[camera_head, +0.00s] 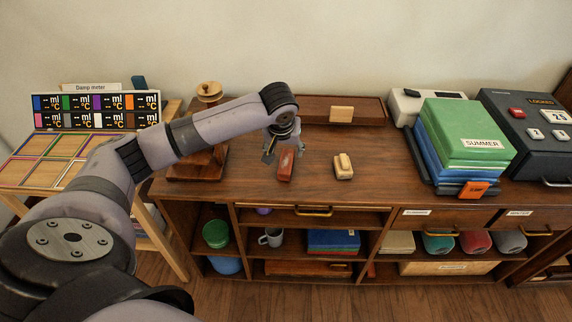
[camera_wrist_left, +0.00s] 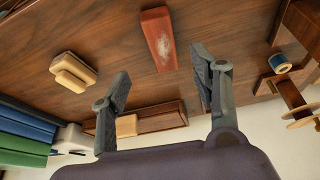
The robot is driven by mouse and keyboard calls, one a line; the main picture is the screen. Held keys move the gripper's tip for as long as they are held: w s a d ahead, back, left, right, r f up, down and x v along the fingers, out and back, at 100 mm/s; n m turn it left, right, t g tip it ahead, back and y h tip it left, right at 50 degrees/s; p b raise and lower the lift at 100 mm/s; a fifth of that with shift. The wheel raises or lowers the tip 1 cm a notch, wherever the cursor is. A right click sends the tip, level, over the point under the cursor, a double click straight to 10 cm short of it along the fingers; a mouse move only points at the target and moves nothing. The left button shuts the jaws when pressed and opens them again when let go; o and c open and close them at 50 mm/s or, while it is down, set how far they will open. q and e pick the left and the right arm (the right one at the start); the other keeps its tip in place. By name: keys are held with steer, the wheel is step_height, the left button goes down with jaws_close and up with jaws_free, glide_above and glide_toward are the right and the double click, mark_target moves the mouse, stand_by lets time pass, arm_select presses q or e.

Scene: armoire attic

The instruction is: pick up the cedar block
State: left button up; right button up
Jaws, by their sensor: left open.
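A reddish-brown block with a pale scuffed patch, which looks like the cedar block (camera_head: 285,166), lies on the wooden cabinet top (camera_head: 315,175). My left gripper (camera_head: 285,149) is open and empty just above and behind it. In the left wrist view, the red block (camera_wrist_left: 158,38) lies past the fingertips, roughly in line with the gap of my left gripper (camera_wrist_left: 161,78). The fingers do not appear to touch it. My right gripper is not in view.
A pale two-layered block (camera_head: 343,167) lies right of the red one. Behind is a shallow wooden tray (camera_head: 365,112) with a light tab. A wooden stand (camera_head: 197,165) is at left. Stacked folders (camera_head: 462,130) and a dark keypad box (camera_head: 530,130) fill the right.

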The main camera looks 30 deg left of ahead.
mark_target(286, 163)
arm_select(q)
steer(key=x, duration=0.9)
steer(key=shift+a, duration=0.15)
steer(key=shift+c, duration=0.2)
steer(key=c, duration=1.2)
